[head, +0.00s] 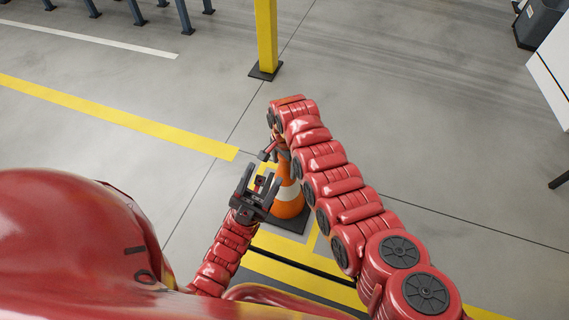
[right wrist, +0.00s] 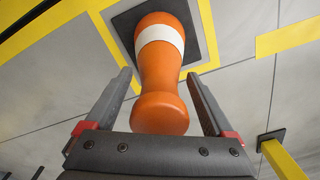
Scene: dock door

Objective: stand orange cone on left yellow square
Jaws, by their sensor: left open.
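The orange cone (head: 288,204) with a white band stands upright on its dark square base. In the right wrist view the cone (right wrist: 160,75) has its base inside a yellow floor outline (right wrist: 108,38). Part of this yellow square (head: 312,238) also shows in the head view; only one square is clearly visible. My right gripper (right wrist: 159,76) is open, its fingers on either side of the cone's top with gaps showing. In the head view my right arm partly hides it. My left gripper (head: 262,180) is open and empty, just left of the cone.
A yellow post (head: 266,38) on a dark foot stands beyond the cone. Yellow floor stripes (head: 120,118) run at the left and in front. Blue-grey posts (head: 185,15) stand far left, and a grey bin (head: 538,22) far right. The floor between is clear.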

